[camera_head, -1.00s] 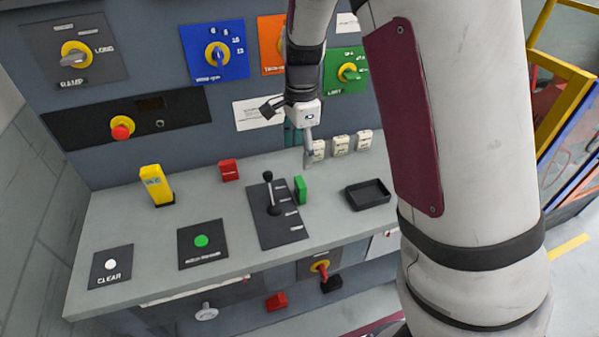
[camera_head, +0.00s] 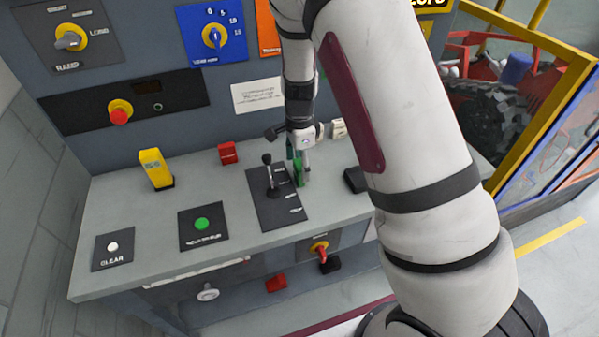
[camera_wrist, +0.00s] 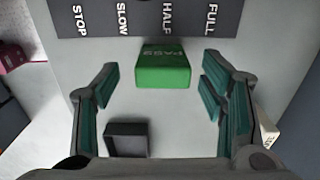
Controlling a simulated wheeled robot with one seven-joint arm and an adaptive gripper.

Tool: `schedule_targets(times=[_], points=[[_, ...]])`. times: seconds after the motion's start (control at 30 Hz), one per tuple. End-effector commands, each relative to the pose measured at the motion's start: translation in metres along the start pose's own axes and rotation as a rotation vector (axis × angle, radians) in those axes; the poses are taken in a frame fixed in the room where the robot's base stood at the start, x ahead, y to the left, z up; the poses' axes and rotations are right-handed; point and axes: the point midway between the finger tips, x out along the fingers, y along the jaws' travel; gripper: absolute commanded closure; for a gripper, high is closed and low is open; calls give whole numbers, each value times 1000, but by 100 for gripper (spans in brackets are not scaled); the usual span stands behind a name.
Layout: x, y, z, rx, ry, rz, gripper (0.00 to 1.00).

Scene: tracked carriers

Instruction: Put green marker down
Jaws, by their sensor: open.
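The green marker (camera_head: 299,176) is a small block standing on the grey counter, just right of the lever plate. In the wrist view, the green marker (camera_wrist: 162,68) shows lettering that reads PASS and sits close to the plate's edge. My gripper (camera_head: 301,162) is low over the marker and partly hides it in the head view. In the wrist view, my gripper (camera_wrist: 158,82) is open, with one finger to each side of the marker and visible gaps between. I cannot tell how far the fingertips are above the counter.
The lever plate (camera_head: 291,213) with an upright black lever (camera_head: 270,178) is close left of my gripper. A dark tray (camera_wrist: 127,129) lies on the counter. A red block (camera_head: 228,153) and a yellow block (camera_head: 156,168) stand further left.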

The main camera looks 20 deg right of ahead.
Motion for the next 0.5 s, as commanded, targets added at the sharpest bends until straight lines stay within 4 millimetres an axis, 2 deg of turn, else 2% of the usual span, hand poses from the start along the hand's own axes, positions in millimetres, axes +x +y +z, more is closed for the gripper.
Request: schedule_targets(times=[0.2, 0.5], points=[[27, -2, 0, 2, 0, 1, 35], [32, -3, 0, 1, 0, -1, 35]])
